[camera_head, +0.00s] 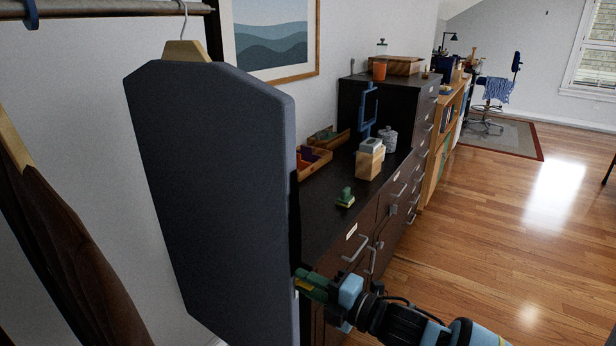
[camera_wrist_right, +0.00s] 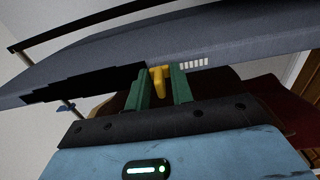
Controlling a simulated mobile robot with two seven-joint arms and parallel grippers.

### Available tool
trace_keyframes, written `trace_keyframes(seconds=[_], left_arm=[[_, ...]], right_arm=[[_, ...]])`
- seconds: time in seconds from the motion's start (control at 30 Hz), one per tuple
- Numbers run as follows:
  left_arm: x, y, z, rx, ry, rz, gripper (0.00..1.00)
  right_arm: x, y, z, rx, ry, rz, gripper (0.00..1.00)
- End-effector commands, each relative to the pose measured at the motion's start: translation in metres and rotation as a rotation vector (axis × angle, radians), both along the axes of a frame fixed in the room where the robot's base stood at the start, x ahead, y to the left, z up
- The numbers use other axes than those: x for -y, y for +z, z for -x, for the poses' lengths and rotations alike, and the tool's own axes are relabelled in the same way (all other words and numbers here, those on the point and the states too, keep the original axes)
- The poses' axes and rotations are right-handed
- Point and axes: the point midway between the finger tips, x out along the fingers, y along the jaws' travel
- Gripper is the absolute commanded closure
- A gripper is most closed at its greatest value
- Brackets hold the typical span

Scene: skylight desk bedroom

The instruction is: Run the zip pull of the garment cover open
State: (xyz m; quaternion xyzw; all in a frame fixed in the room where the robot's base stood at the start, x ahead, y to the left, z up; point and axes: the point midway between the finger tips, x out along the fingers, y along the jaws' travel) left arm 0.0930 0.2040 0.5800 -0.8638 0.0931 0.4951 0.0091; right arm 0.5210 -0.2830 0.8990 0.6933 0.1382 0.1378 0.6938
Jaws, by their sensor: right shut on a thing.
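The dark grey garment cover (camera_head: 215,180) hangs from a hanger (camera_head: 186,50) on the rail at the left. My right gripper (camera_head: 301,284) is at the cover's right side edge, low down. In the right wrist view its green fingers (camera_wrist_right: 161,88) are shut on the yellow zip pull (camera_wrist_right: 157,80). Pale zip teeth (camera_wrist_right: 194,63) show on one side of the pull. On the other side a black, stepped opening (camera_wrist_right: 85,84) runs along the cover's edge; in the head view it shows as a dark strip above the gripper. My left gripper is not in view.
A dark cabinet (camera_head: 325,225) stands just behind and right of the cover, with a green stamp-like object (camera_head: 345,197), a wooden box (camera_head: 369,163) and trays on top. A brown garment (camera_head: 65,265) hangs at left. Open wood floor (camera_head: 480,240) lies at right.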

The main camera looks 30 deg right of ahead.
Motion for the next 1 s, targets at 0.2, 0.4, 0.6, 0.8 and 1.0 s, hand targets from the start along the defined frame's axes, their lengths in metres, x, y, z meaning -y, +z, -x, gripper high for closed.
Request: trace_keyframes(seconds=[0.2,0.4,0.6,0.8,1.0], left_arm=[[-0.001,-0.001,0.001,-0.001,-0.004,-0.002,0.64],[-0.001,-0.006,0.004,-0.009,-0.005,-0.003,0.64],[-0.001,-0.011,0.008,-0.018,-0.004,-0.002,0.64],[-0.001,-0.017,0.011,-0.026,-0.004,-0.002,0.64],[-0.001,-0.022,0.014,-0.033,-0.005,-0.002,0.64]], right_arm=[[0.0,-0.001,0.0,-0.001,0.0,-0.001,1.0],[0.0,-0.009,0.0,-0.003,-0.001,0.0,1.0],[0.0,-0.019,0.0,-0.004,-0.001,-0.001,1.0],[0.0,-0.027,0.0,-0.004,-0.001,-0.002,1.0],[0.0,-0.035,0.0,-0.004,-0.001,-0.001,1.0]])
